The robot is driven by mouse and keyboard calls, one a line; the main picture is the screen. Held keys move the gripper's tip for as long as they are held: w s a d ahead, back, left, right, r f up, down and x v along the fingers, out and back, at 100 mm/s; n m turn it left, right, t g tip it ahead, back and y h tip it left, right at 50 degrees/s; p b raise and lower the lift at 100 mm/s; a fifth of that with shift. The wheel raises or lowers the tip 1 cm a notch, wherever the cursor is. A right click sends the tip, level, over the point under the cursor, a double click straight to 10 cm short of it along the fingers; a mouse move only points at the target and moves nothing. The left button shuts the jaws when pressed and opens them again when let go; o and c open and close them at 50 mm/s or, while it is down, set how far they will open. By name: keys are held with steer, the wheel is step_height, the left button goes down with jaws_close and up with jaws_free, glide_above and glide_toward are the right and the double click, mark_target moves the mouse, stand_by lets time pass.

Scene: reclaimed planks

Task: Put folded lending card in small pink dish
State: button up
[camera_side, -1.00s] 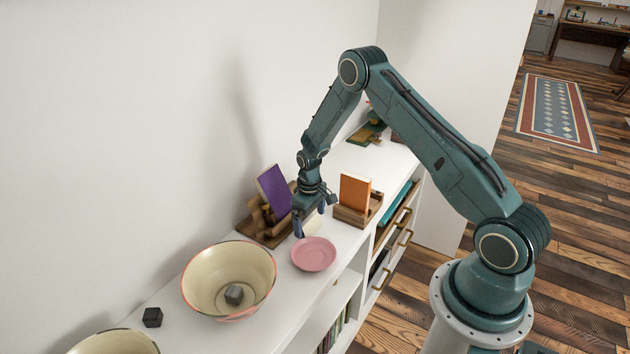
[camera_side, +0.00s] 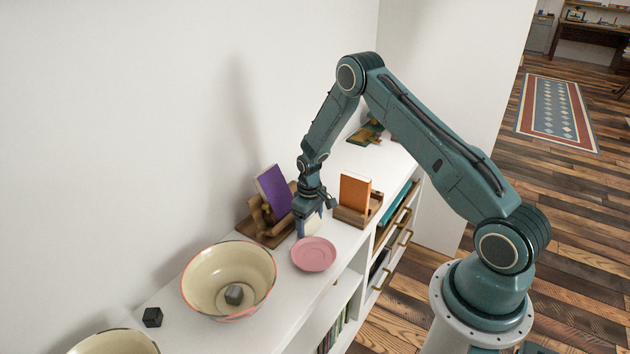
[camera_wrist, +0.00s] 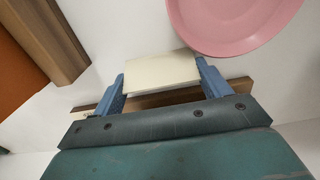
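The folded lending card (camera_wrist: 160,72) is cream and sits between my gripper's two blue fingers in the wrist view, with a finger against each side edge. In the side view the card (camera_side: 313,226) shows as a pale patch, partly hidden by my gripper (camera_side: 310,222), which is low at the shelf top. Whether the card touches the surface is unclear. The small pink dish (camera_side: 313,254) lies just in front of my gripper and looks empty. In the wrist view the dish (camera_wrist: 232,22) is beside the card at the upper right.
A wooden stand with a purple book (camera_side: 273,190) is left of my gripper. A wooden holder with an orange book (camera_side: 355,191) is close on the right. A dark cube (camera_side: 152,317) lies farther left.

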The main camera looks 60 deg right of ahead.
mark_target(309, 221)
steer(key=shift+r, duration=0.1)
stand_by(0.3)
step_height(309, 221, up, 20)
stand_by(0.8)
steer(key=shift+a, duration=0.1)
stand_by(0.4)
steer(key=s+a+f, duration=0.2)
steer(key=s+a, duration=0.1)
steer(key=a, duration=0.5)
steer(key=s+a+f, duration=0.2)
steer(key=s+a, duration=0.1)
steer(key=a, duration=0.5)
steer(key=shift+s+a+f, duration=0.15)
steer(key=shift+s, duration=0.05)
steer(key=d+f, duration=0.4)
steer(key=d, duration=0.4)
steer(key=shift+s+f, duration=0.2)
steer(key=shift+f, duration=0.2)
